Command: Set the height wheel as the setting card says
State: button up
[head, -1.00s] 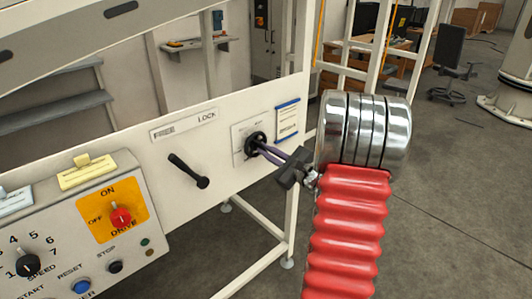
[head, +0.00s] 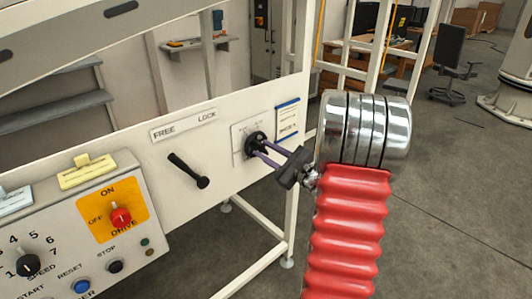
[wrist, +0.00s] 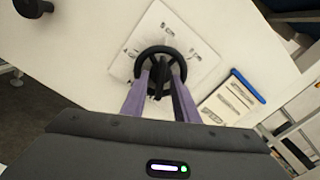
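The height wheel (head: 256,144) is a small black handwheel on a white square plate on the panel. In the wrist view the wheel (wrist: 146,57) shows a dark bar across its middle. My gripper (head: 259,150) reaches the wheel from the right. Its two purple fingers, seen in the wrist view (wrist: 162,68), stand apart on either side of the bar, their tips at the wheel. Contact cannot be told. The setting card (head: 287,120), white with a blue top edge, hangs right of the wheel; in the wrist view (wrist: 228,101) its print is too small to read.
A black lever (head: 188,171) sits left of the wheel below a FREE/LOCK label (head: 184,125). A control box (head: 70,225) with a red drive switch (head: 121,215) and speed knob is at lower left. A white frame post (head: 297,170) stands near my arm.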

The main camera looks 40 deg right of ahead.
jog(key=s, duration=1.3)
jog(key=shift+s+d, duration=0.2)
jog(key=shift+s, duration=0.2)
jog(key=shift+f, duration=0.1)
